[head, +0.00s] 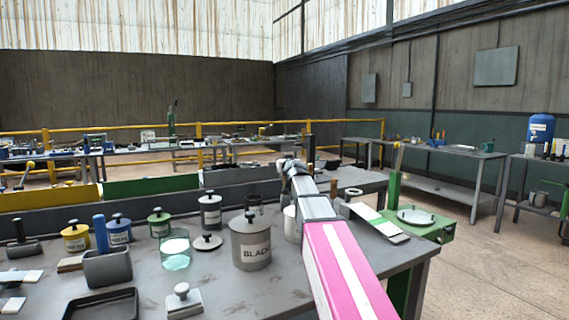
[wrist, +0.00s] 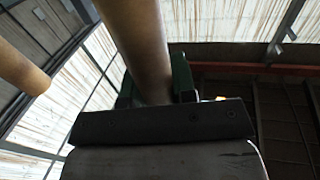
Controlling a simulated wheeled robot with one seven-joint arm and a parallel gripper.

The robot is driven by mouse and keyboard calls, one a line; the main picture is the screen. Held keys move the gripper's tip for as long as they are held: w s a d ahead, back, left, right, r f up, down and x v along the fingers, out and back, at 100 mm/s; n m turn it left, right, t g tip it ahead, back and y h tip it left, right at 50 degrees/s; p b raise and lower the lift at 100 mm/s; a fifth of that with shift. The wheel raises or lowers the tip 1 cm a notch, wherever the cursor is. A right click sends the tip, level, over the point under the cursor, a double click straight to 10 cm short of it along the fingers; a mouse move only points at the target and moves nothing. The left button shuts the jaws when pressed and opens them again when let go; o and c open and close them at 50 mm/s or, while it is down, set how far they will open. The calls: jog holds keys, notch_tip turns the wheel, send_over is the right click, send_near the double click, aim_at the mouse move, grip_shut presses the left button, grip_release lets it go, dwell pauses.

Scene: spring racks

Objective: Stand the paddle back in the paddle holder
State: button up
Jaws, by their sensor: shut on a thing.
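My gripper (wrist: 158,92) is shut on a brown, round handle (wrist: 140,40), seen close up in the wrist view; I take it to be the paddle. The lower end of the handle passes between the dark fingers, and its top runs out of the frame. In the head view my arm reaches over the right part of the near table, and its far end hides most of the gripper. A thin dark upright piece (head: 310,148) shows beside it; I cannot tell whether it is the paddle. I cannot pick out the paddle holder for certain.
The near table (head: 215,296) holds a large BLACK pot (head: 250,243), a glass jar (head: 175,250), a grey open box (head: 107,268), a black tray (head: 102,306) and several lidded pots. A green stand (head: 415,224) is at its right. A second brown rod (wrist: 22,68) shows in the wrist view.

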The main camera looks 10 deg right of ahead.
jog(key=shift+f, duration=0.75)
jog(key=o, duration=1.5)
notch_tip(320, 180, up, 7)
dwell(0.3)
jog(key=shift+s, duration=0.1)
